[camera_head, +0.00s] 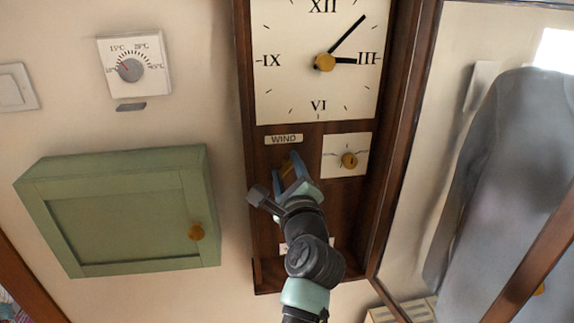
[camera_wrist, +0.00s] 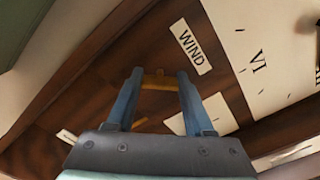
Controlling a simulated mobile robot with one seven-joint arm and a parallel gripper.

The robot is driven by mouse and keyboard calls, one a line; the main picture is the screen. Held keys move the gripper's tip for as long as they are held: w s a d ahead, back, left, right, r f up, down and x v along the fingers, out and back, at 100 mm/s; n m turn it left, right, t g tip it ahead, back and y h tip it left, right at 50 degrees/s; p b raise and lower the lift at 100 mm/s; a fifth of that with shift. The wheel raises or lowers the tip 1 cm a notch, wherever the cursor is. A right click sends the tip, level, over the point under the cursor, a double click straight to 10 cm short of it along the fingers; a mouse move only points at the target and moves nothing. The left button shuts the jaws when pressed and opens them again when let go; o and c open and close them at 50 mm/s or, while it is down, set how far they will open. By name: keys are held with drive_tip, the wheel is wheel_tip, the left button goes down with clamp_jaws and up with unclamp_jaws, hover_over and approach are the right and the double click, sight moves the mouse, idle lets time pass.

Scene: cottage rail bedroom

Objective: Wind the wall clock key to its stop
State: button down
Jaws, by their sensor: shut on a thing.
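The wall clock (camera_head: 282,96) has a white dial and a dark wooden case. Its WIND label (camera_head: 284,139) sits below the dial and also shows in the wrist view (camera_wrist: 191,47). A brass winding key (camera_wrist: 156,82) is under that label. My gripper (camera_head: 289,172) is at the key, and in the wrist view its two blue fingers (camera_wrist: 157,85) are shut on it from both sides. The key's top edge shows between the fingertips. In the head view my fingers mostly hide it.
A small white dial with a brass knob (camera_head: 349,160) is close to the right of my gripper. A green wall cabinet (camera_head: 120,212) is to the left, with a thermostat (camera_head: 133,66) above it. A mirror-like framed panel with a grey garment (camera_head: 500,170) is on the right.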

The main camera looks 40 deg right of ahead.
drive_tip(key=m+p, duration=0.1)
drive_tip(key=m, duration=0.2)
drive_tip(key=shift+m+p, duration=0.3)
drive_tip(key=shift+m, duration=0.1)
drive_tip(key=shift+m+p, duration=0.85)
drive_tip(key=shift+m, duration=0.95)
drive_tip(key=shift+c, duration=1.4)
unclamp_jaws()
drive_tip(key=shift+s, duration=0.1)
drive_tip(key=b+v, duration=0.5)
drive_tip(key=v, duration=0.7)
drive_tip(key=shift+s+a, duration=0.2)
drive_tip(key=shift+s, duration=0.2)
